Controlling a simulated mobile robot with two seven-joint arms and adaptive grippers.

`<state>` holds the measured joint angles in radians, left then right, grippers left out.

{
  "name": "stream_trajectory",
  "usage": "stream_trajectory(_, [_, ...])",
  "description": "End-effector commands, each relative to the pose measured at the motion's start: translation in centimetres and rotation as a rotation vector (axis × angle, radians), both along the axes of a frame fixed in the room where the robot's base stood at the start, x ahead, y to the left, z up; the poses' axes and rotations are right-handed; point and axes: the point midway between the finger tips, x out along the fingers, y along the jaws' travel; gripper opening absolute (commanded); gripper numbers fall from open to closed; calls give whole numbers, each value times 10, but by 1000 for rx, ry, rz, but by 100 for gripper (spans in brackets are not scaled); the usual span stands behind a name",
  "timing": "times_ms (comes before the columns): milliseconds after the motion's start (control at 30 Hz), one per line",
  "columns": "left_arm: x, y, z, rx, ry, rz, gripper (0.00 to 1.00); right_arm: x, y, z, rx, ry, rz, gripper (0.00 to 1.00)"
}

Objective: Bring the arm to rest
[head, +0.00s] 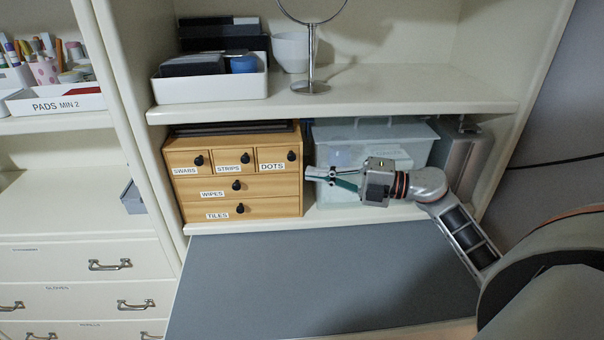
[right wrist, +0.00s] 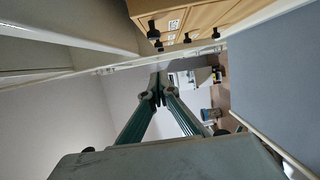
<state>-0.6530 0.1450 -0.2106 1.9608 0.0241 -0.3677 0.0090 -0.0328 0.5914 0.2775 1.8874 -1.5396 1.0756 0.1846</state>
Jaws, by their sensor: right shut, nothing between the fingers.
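My right gripper (head: 316,174) reaches in from the right in the head view, at the lower shelf opening, with its fingers pointing left. Its fingertips are just in front of the right edge of the small wooden drawer cabinet (head: 236,196); I cannot tell whether they touch it. In the right wrist view the two green fingers (right wrist: 156,94) meet at their tips with nothing between them. The same drawer cabinet shows at the top of that view (right wrist: 205,14). My left gripper is not in view.
A clear plastic bin (head: 400,140) stands behind the gripper. Above it is a shelf (head: 410,92) with a white tray (head: 212,90), a white bowl (head: 290,52) and a round mirror stand (head: 312,84). The grey worktop (head: 320,270) below is bare. Drawers (head: 85,265) stand at left.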

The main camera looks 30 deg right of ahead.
Motion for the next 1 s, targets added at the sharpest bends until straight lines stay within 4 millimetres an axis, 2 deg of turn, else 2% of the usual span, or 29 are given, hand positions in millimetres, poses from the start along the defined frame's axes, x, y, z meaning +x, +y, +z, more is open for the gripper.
stream_trajectory(33, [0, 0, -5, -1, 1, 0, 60, -8, -9, -5, -4, 5, 0, 0])
stream_trajectory(200, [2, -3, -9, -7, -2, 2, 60, -29, -29, -3, -2, 3, 0, 0])
stream_trajectory(400, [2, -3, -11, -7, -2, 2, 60, -41, -42, -2, -1, 2, 1, 0])
stream_trajectory(800, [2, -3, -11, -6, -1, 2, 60, -43, -44, 0, 0, 0, 2, 0])
stream_trajectory(1000, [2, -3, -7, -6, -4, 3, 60, -33, -33, 1, 3, -1, 2, 0])
